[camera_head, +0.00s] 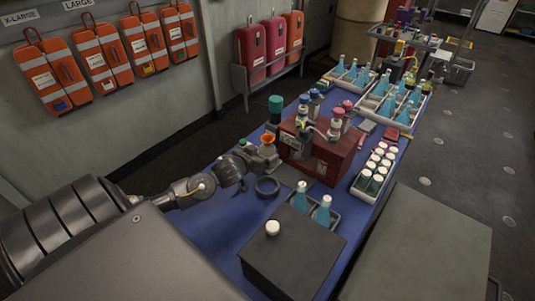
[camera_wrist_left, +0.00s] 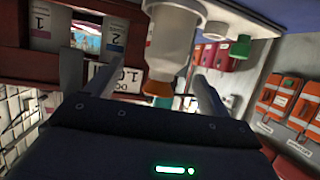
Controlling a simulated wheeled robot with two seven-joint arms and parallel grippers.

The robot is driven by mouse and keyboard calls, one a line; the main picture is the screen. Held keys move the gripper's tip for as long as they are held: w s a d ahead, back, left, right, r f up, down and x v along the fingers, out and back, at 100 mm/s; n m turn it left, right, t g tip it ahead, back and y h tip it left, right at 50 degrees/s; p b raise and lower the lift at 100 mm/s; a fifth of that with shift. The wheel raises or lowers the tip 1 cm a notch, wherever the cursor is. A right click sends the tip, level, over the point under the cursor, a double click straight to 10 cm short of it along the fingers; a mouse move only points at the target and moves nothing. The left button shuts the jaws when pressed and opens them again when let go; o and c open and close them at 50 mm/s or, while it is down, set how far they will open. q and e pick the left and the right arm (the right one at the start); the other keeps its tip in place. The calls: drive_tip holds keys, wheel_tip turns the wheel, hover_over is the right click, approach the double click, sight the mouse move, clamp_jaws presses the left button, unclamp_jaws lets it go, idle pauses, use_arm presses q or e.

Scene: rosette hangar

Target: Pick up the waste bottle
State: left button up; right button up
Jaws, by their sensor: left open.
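The likely waste bottle, a pale bottle with an orange top (camera_head: 267,148), stands on the blue table beside the dark red rack. In the left wrist view the pale bottle (camera_wrist_left: 172,42) appears upside down, its orange top (camera_wrist_left: 158,88) lying between the fingers. My left gripper (camera_head: 252,162) is open and close to the bottle, coming from the left. In the left wrist view the open fingers (camera_wrist_left: 150,88) extend on either side of the orange top; contact cannot be told. My right gripper is not in view.
The red rack (camera_head: 328,165) stands just right of the bottle. A taller green-capped bottle (camera_head: 275,108) is close behind. A black ring (camera_head: 267,187) lies in front. A dark box (camera_head: 290,250), with a white cap on it, and blue bottles (camera_head: 322,212) stand nearer.

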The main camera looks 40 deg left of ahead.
sight(265, 144)
use_arm(q)
drive_tip(key=shift+a+x, duration=0.2)
drive_tip(key=shift+x, duration=1.45)
drive_tip(key=shift+a+x, duration=0.15)
drive_tip(key=shift+x, duration=1.45)
drive_tip(key=shift+s, duration=0.15)
drive_tip(key=c, duration=1.2)
drive_tip(key=shift+r, duration=0.4)
wheel_tip(265, 144, up, 2)
drive_tip(key=shift+r+p, duration=0.1)
drive_tip(key=shift+p, duration=0.25)
drive_tip(key=r+v, duration=0.1)
drive_tip(key=v, duration=0.4)
drive_tip(key=w+r+v, duration=0.1)
drive_tip(key=v, duration=0.5)
drive_tip(key=d+r+v, duration=0.1)
drive_tip(key=v, duration=0.4)
drive_tip(key=shift+s+r, duration=0.15)
drive_tip(key=shift+r, duration=0.1)
